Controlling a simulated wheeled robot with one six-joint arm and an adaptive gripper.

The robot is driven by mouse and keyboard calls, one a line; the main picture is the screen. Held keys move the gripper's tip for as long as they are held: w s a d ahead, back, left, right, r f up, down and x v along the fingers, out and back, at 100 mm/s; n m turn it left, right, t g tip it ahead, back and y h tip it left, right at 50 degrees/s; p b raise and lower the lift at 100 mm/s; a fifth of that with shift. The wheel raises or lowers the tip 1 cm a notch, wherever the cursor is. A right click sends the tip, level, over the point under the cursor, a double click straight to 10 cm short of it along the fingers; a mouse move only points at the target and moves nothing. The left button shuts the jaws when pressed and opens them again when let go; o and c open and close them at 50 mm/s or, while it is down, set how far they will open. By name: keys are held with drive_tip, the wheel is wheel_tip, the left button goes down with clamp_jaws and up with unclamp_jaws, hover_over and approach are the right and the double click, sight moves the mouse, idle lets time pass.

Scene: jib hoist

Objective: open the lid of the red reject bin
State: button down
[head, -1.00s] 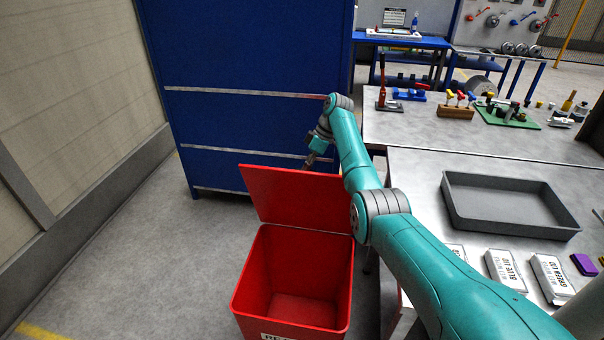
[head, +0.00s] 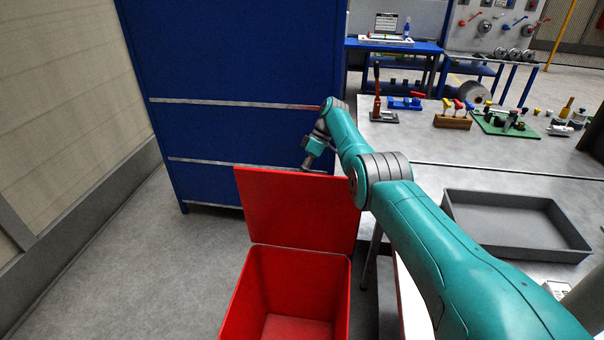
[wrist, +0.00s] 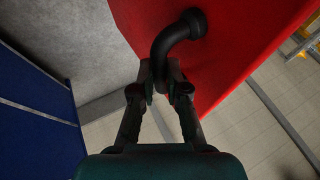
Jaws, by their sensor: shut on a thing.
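The red reject bin (head: 240,309) stands on the floor in the lower middle of the head view, empty as far as I see inside. Its red lid (head: 297,210) stands up, raised at the bin's far edge, with its inner face toward me. The lid's outer face (wrist: 237,40) fills the upper middle of the wrist view. A dark curved handle (wrist: 178,30) sticks out of it. My gripper (wrist: 160,88) is shut on this handle. In the head view the fingers are mostly hidden behind the lid's top edge.
A blue cabinet (head: 230,60) stands close behind the lid. A grey table with a dark tray (head: 515,225) is on the right. Farther back on the table are a wooden block (head: 453,121) and a green board (head: 500,125). The floor at left is clear.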

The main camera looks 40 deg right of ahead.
drive_tip(key=shift+s+d+f, duration=0.15)
drive_tip(key=shift+s+f, duration=0.1)
drive_tip(key=shift+f, duration=0.25)
drive_tip(key=c, duration=1.2)
unclamp_jaws()
drive_tip(key=shift+w, duration=0.1)
drive_tip(key=shift+w+r, duration=0.1)
drive_tip(key=shift+r, duration=0.15)
drive_tip(key=shift+a, duration=0.2)
